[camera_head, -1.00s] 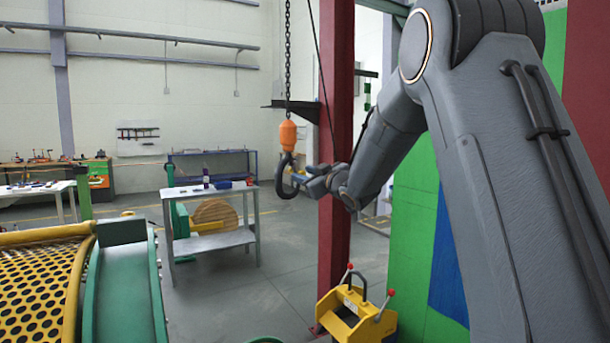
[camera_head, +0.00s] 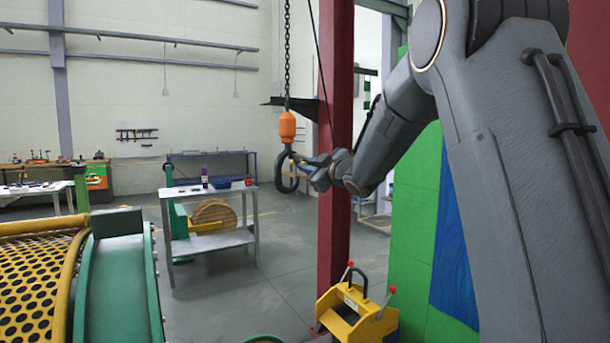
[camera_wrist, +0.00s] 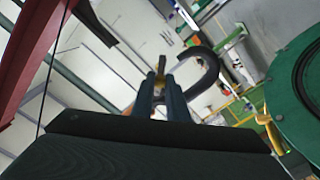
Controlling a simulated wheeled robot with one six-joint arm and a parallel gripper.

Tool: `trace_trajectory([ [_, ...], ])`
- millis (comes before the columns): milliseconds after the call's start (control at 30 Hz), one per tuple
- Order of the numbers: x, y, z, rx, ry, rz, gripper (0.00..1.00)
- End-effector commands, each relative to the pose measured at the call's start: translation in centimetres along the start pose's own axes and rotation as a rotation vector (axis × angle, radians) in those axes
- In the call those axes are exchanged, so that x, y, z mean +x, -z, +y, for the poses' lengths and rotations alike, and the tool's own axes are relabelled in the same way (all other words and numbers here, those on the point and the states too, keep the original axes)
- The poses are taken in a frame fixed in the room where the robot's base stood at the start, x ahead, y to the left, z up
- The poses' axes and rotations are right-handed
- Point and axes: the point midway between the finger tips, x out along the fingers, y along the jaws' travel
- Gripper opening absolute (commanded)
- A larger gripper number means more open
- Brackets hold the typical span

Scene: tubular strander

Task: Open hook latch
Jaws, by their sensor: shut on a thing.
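The crane hook is a dark curved hook (camera_head: 281,181) under an orange block (camera_head: 287,127), hanging from a chain (camera_head: 287,60) left of a red column. My gripper (camera_head: 302,162) reaches in from the right at the upper part of the hook's opening. In the wrist view my gripper (camera_wrist: 161,78) has its two fingers close together on a small yellowish piece, the hook latch (camera_wrist: 162,68). The dark hook (camera_wrist: 213,66) curves around to the right of the fingers there. The fingers hide most of the latch, so its exact angle cannot be told.
The red column (camera_head: 335,220) stands close behind my wrist. A yellow box with a handle (camera_head: 352,312) is on the floor below. A grey table (camera_head: 215,240) stands farther back at left, and green and yellow machinery (camera_head: 120,285) is at front left. Air left of the hook is free.

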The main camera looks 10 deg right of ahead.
Motion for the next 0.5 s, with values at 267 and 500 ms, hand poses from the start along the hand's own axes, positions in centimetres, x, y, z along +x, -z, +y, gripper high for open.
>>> trace_trajectory([
  [267, 0.1, -0.1, 0.8, -0.264, -0.002, 0.001, 0.00],
  [500, 0.1, 0.2, 1.5, -0.476, -0.002, 0.000, 0.00],
])
